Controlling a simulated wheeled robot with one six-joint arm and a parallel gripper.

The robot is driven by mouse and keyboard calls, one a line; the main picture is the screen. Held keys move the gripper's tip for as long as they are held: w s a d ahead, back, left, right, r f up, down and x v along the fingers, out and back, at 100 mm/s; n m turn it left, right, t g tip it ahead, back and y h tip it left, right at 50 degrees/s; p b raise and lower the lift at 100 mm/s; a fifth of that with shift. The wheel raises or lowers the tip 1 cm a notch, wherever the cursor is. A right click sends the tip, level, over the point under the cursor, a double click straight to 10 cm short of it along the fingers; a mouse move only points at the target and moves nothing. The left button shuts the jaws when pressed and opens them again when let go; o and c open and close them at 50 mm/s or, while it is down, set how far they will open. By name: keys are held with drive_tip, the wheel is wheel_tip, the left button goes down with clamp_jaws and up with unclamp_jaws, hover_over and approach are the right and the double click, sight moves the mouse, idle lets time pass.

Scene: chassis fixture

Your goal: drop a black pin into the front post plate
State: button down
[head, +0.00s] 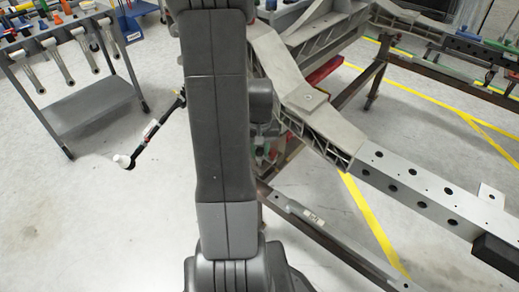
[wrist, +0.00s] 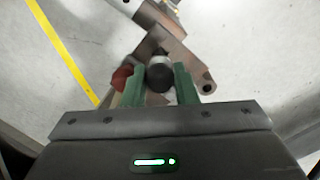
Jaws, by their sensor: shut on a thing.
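In the wrist view my gripper (wrist: 160,88) has its two green fingers closed around a black pin (wrist: 160,74), seen end-on with its round dark head toward the camera. Under and behind the pin is a brownish metal plate (wrist: 185,58), likely the front post plate, with a hole near its right end. The pin overlaps the plate in this view; I cannot tell whether it is in a hole or above it. A red round part (wrist: 122,78) sits just left of the left finger. In the head view my arm hides most of the gripper area.
In the head view a grey chassis frame (head: 420,190) runs along the right on dark stands. A grey tool cart (head: 90,105) stands at the left, beside a black stand-like rod (head: 155,127) with a white end. Open floor with yellow lines lies between.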

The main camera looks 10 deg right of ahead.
sight(260, 157)
drive_tip(key=shift+s+a+f+b, duration=0.1)
drive_tip(key=shift+f+b, duration=1.05)
drive_tip(key=shift+f, duration=0.4)
drive_tip(key=shift+f, duration=0.1)
drive_tip(key=c, duration=1.1)
unclamp_jaws()
drive_tip(key=shift+c, duration=0.2)
drive_tip(key=shift+c, duration=0.3)
drive_tip(key=shift+c, duration=0.8)
drive_tip(key=shift+o, duration=0.8)
drive_tip(key=shift+r, duration=0.2)
